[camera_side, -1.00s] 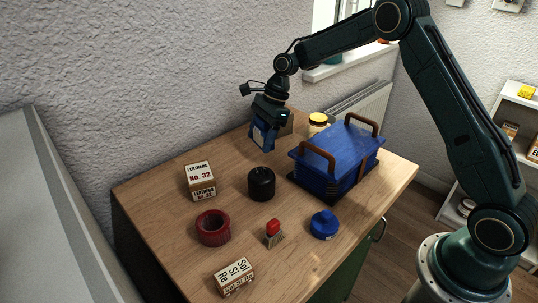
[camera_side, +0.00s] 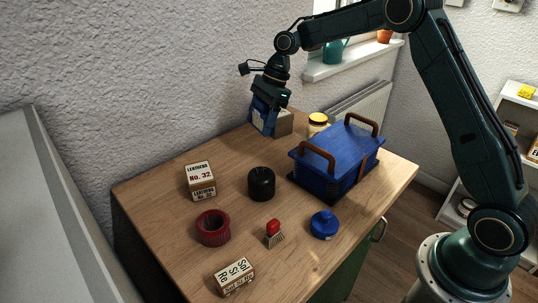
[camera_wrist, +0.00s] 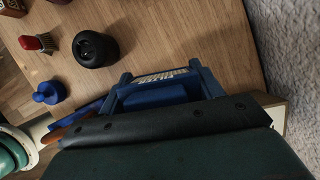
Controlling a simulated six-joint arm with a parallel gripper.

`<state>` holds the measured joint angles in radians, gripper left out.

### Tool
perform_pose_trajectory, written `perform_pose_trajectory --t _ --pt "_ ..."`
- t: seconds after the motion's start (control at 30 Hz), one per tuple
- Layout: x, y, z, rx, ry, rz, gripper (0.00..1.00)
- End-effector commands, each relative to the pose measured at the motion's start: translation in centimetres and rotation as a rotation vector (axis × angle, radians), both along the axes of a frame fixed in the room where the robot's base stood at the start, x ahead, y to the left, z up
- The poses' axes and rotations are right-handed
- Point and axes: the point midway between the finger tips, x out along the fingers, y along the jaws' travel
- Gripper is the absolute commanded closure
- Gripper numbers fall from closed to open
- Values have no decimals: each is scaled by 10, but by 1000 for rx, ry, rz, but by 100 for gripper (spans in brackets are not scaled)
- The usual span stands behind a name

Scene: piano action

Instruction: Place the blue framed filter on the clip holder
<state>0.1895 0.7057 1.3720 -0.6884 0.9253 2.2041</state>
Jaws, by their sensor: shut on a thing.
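The blue framed filter (camera_side: 264,123) is in my gripper (camera_side: 268,100), held over the back of the wooden table near the wall. In the wrist view the filter's blue frame (camera_wrist: 155,96) shows beyond the dark gripper body, with a pale lettered strip along its edge. My gripper is shut on the filter; the fingertips themselves are hard to make out. I cannot clearly pick out a clip holder. A short black round piece (camera_side: 262,184) with a small mark on its top stands in front of the filter, and shows in the wrist view (camera_wrist: 95,48).
A pale box (camera_side: 286,122) stands close behind the filter. The blue case (camera_side: 345,150) with brown handles and a yellow-lidded jar (camera_side: 318,124) are to the right. A labelled box (camera_side: 200,181), red ring (camera_side: 213,228), red brush (camera_side: 275,234) and blue knob (camera_side: 324,225) stand nearer the front.

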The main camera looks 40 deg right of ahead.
Motion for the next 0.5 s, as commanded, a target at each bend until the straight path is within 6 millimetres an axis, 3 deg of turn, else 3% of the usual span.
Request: perform_pose_trajectory --t 0.27,0.5 --pt "-4 11 15 -1 -3 17 58" --pt "-23 43 63 -1 -7 75 58"
